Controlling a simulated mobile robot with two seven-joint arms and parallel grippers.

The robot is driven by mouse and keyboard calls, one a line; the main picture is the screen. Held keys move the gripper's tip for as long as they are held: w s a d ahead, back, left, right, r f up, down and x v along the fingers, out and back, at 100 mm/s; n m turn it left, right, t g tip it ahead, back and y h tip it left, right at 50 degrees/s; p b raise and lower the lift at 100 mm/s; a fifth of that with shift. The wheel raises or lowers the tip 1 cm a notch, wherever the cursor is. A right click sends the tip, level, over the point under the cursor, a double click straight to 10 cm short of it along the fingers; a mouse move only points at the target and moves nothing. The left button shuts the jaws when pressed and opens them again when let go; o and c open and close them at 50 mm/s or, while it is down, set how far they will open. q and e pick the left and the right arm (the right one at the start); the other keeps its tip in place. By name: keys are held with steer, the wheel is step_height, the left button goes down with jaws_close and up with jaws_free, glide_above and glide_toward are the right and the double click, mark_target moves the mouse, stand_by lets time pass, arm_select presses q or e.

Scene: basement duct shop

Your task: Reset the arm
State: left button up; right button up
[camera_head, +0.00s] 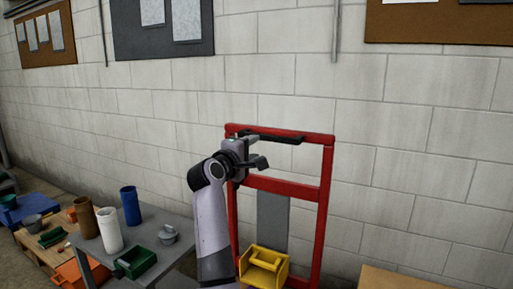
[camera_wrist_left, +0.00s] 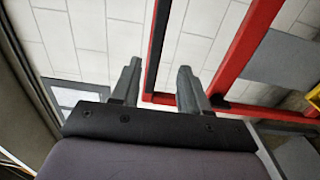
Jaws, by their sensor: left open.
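My left arm (camera_head: 211,230) rises from the bottom of the head view, its grey links bent at a dark joint. My left gripper (camera_head: 258,159) is at its upper end, in front of the red frame (camera_head: 325,195). In the left wrist view the gripper (camera_wrist_left: 160,80) has its two dark fingers apart, with nothing between them but wall and part of the red frame behind. My right gripper is in neither view.
A grey table (camera_head: 178,218) at left holds a brown cup (camera_head: 88,217), a white cup (camera_head: 110,231), a blue cup (camera_head: 131,206) and a green bin (camera_head: 136,262). A yellow bin (camera_head: 264,267) is low by the red frame. The block wall (camera_head: 420,150) stands behind.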

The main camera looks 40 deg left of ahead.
arm_select(q)
steer(key=shift+s+d, duration=0.2)
steer(key=shift+s, duration=0.35)
steer(key=shift+f, duration=0.15)
steer(key=s+d+f+m+g+h+p, duration=0.1)
steer(key=s+d+f+m+g+h, duration=0.15)
steer(key=d+f+m, duration=0.8)
steer(key=s+d+f+m+g+h+p, duration=0.1)
steer(key=s+d+f+m, duration=0.3)
steer(key=f, duration=1.2)
steer(key=s+d+f+m+g+h, duration=0.3)
steer(key=s+d+f+m, duration=0.6)
steer(key=s+d+f, duration=0.5)
steer(key=s+d+h, duration=0.1)
steer(key=s+d, duration=0.1)
steer(key=s, duration=0.2)
steer(key=shift+s+d+f+p, duration=0.35)
steer(key=shift+f, duration=0.05)
steer(key=shift+a+m+g, duration=0.1)
steer(key=shift+m+g, duration=0.15)
